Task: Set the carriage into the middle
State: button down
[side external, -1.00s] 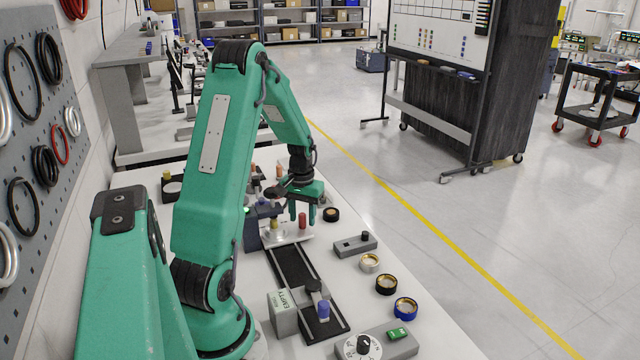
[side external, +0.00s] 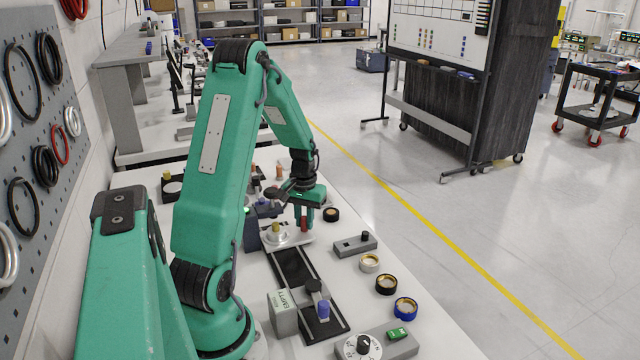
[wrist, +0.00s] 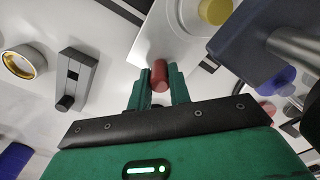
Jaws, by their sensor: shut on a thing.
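A pale plate (side external: 287,241), which looks like the carriage, sits at the far end of a black track (side external: 293,268). It carries a yellow knob (side external: 276,229) on a round disc and an upright red peg (side external: 304,224). My gripper (side external: 304,218) is shut on the red peg, with a finger on either side. In the wrist view the red peg (wrist: 160,74) stands between my fingertips (wrist: 158,84), and the plate (wrist: 171,46) lies beyond. The yellow knob (wrist: 214,10) is at the top. My fingers partly hide the peg in the side view.
A blue knob (side external: 323,309) stands at the track's near end, beside a grey block marked EMPTY (side external: 283,312). A grey slider box (side external: 352,246) and several rings, including a blue one (side external: 405,308), lie to the right. A dark blue block (wrist: 240,38) is close by.

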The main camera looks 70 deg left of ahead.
jog(key=d, duration=1.2)
jog(key=shift+d, duration=0.25)
jog(key=c, duration=1.3)
grip_release()
jog(key=shift+r, duration=0.15)
notch_tip(320, 180, up, 8)
jog(key=shift+f, duration=0.2)
